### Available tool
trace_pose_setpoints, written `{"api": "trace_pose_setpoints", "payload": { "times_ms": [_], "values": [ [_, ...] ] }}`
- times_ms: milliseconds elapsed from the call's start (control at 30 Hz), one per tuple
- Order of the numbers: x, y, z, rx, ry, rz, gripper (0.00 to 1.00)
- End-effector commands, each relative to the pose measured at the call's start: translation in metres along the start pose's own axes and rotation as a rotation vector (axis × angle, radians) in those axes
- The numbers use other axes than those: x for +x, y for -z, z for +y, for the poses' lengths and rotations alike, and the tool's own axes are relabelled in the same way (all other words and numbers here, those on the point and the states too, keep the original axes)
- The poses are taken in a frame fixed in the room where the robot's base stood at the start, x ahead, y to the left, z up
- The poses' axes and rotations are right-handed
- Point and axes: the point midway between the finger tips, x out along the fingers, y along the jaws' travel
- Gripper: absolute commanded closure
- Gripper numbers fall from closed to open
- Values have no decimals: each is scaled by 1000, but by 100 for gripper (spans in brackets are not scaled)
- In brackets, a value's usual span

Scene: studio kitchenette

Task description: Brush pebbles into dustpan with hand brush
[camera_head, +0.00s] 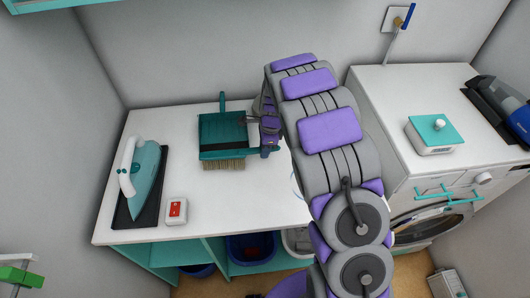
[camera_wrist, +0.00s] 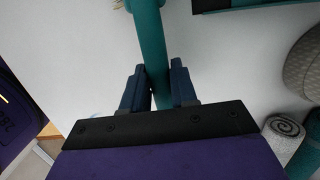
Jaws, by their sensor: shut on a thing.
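A teal dustpan (camera_head: 222,128) lies on the white counter against the back wall, its handle pointing to the wall. The hand brush (camera_head: 224,164) shows as a row of tan bristles along the dustpan's front edge; whether it touches the pan is unclear. My gripper (camera_head: 268,148) is just right of the dustpan, partly hidden by my arm. In the wrist view my gripper (camera_wrist: 157,80) is shut around a teal handle (camera_wrist: 150,35), which appears to be the brush's. A teal-and-dark edge (camera_wrist: 240,5) shows at the top there. I cannot make out any pebbles.
A teal iron (camera_head: 143,170) on a dark rest and a white box with a red switch (camera_head: 176,211) stand at left. At right are a washing machine (camera_head: 432,222), a teal-lidded box (camera_head: 434,134) and a handheld vacuum (camera_head: 498,108). The counter's front middle is clear.

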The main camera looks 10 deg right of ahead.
Motion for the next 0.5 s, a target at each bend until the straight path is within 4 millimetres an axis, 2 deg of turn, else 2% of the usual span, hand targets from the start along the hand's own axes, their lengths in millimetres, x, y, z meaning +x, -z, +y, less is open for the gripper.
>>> {"api": "trace_pose_setpoints", "payload": {
  "times_ms": [500],
  "values": [
    [-1, 0, -39, -1, 5, 0, 100]
  ]
}}
